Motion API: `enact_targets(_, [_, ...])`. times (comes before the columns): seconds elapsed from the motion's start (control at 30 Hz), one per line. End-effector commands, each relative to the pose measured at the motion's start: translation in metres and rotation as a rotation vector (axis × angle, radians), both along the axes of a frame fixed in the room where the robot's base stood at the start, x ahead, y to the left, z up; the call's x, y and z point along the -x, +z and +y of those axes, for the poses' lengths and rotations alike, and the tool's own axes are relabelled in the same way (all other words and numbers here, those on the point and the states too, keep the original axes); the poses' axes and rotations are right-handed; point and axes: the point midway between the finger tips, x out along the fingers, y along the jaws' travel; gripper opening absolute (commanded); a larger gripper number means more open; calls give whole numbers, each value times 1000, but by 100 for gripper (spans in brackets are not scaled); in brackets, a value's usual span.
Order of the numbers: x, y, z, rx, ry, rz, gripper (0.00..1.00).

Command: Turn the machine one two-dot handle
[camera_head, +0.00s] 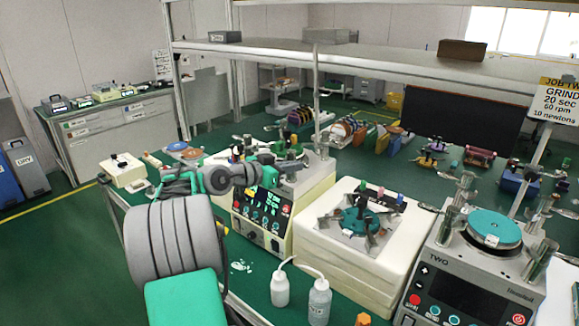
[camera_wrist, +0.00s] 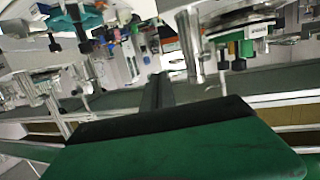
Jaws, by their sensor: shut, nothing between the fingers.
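Machine one (camera_head: 262,222), a pale bench machine with a lit screen and coloured buttons, stands left of the centre block in the head view. My arm and gripper (camera_head: 268,177) cross in front of its upper part and hide some of it. Small coloured handles and metal posts rise from its top; dot marks are too small to read, so I cannot tell which handle has two dots. In the wrist view my gripper (camera_wrist: 158,78) is shut and empty, a dark bar pointing at metal posts and coloured knobs, apparently without touching them.
Machine TWO (camera_head: 470,275) stands at the right with a teal disc on top. A cream block (camera_head: 355,265) carrying a teal fixture lies between the machines. Two bottles (camera_head: 319,302) stand at the bench front. A shelf (camera_head: 380,60) spans above.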

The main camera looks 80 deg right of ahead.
Motion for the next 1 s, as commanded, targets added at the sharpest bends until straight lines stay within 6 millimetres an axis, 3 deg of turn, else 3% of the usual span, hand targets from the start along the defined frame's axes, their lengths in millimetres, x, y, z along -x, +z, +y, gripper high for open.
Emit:
enact_targets(0.33, [11, -6, -5, 4, -3, -2, 0])
enact_targets(0.77, [16, 0, -6, 1, -3, 0, 0])
enact_targets(0.87, [12, 0, 2, 3, -1, 0, 0])
enact_targets(1.0, [4, 3, 29, 3, 1, -1, 0])
